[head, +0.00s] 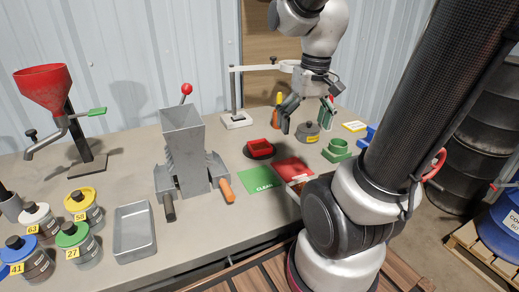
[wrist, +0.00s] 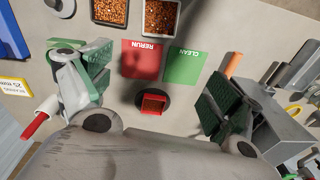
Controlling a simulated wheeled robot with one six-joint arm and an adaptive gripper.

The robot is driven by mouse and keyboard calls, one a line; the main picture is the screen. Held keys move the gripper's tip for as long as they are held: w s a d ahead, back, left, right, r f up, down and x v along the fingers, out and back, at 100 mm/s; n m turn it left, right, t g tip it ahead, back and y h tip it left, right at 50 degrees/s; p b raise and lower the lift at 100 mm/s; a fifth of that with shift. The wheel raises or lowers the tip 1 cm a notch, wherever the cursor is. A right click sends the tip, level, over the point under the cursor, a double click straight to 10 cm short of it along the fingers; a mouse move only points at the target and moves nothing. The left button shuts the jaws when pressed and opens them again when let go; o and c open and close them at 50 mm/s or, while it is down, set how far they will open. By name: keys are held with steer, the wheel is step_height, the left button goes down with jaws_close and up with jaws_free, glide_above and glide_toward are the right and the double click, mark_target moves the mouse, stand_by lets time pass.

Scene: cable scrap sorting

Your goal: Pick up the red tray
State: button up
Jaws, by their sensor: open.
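The red tray (head: 259,147) is a small open red box on a dark round base on the bench, behind the green mat in the head view. In the wrist view the red tray (wrist: 153,103) sits below the red mat, in the gap between my fingers. My gripper (head: 308,110) is open and empty, above the bench and to the right of the tray in the head view. In the wrist view my gripper (wrist: 158,88) has its green-padded fingers spread wide on either side of the tray, not touching it.
A red RERUN mat (wrist: 142,60) and a green CLEAN mat (head: 263,180) lie near the tray. Two containers of copper-coloured granules, one being the left container (wrist: 91,14), stand beyond them. A grey hopper machine (head: 183,140) stands left.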

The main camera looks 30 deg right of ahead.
mark_target(259, 147)
steer(key=w+d+f+m+y, duration=0.1)
steer(key=w+f+m, duration=0.2)
steer(key=w+f, duration=0.1)
steer(key=w+d+f+m+g+y, duration=0.1)
steer(key=w+f+m, duration=0.3)
steer(key=w, duration=0.3)
steer(key=w+d+f+m+y, duration=0.1)
steer(key=w+d+f+m, duration=0.1)
steer(key=w+f+m, duration=0.2)
steer(key=shift+w+d+g, duration=0.1)
steer(key=shift+w+g, duration=0.3)
steer(key=shift+w, duration=0.55)
steer(key=w+m, duration=0.2)
steer(key=w, duration=0.1)
steer(key=w+r+m+t, duration=0.1)
steer(key=w, duration=0.1)
steer(key=shift+a+m+y, duration=0.2)
steer(key=shift+m+y, duration=0.1)
steer(key=shift+y, duration=0.1)
steer(key=m, duration=0.2)
steer(key=shift+w+a+m, duration=0.15)
steer(key=shift+a+m, duration=0.15)
steer(key=shift+a, duration=0.05)
steer(key=x, duration=0.7)
steer(key=shift+w+a+f, duration=0.15)
steer(key=shift+a, duration=0.05)
steer(key=c, duration=1.3)
steer(key=shift+o, duration=0.2)
